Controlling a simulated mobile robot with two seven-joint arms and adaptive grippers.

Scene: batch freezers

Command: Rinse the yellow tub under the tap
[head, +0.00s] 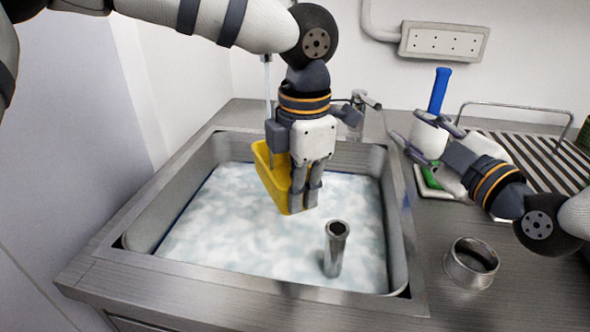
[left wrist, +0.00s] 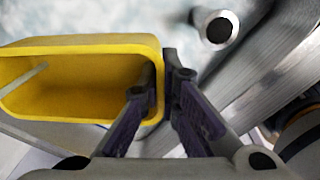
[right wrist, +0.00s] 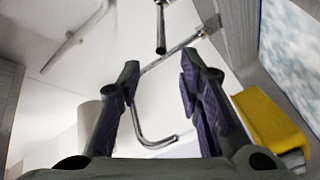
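The yellow tub (head: 268,178) hangs over the sink, tilted. In the left wrist view (left wrist: 80,42) its open inside shows and looks empty apart from a thin pale streak. My left gripper (head: 305,200) is shut on the tub's end wall, one finger inside and one outside. The tap (head: 370,101) stands at the sink's back edge, partly hidden behind my left gripper. A thin pale line (head: 267,85), seemingly a water stream, runs down toward the tub. My right gripper (head: 424,130) is open beside the tap; its fingers stand apart in the right wrist view (right wrist: 158,82).
The sink (head: 150,220) holds cloudy water with an upright metal pipe (head: 336,250). A metal ring (head: 472,262) sits on the counter at right. A white cylinder (head: 428,137), a blue handle (head: 439,90) and a ribbed drying rack (head: 540,160) stand near my right gripper.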

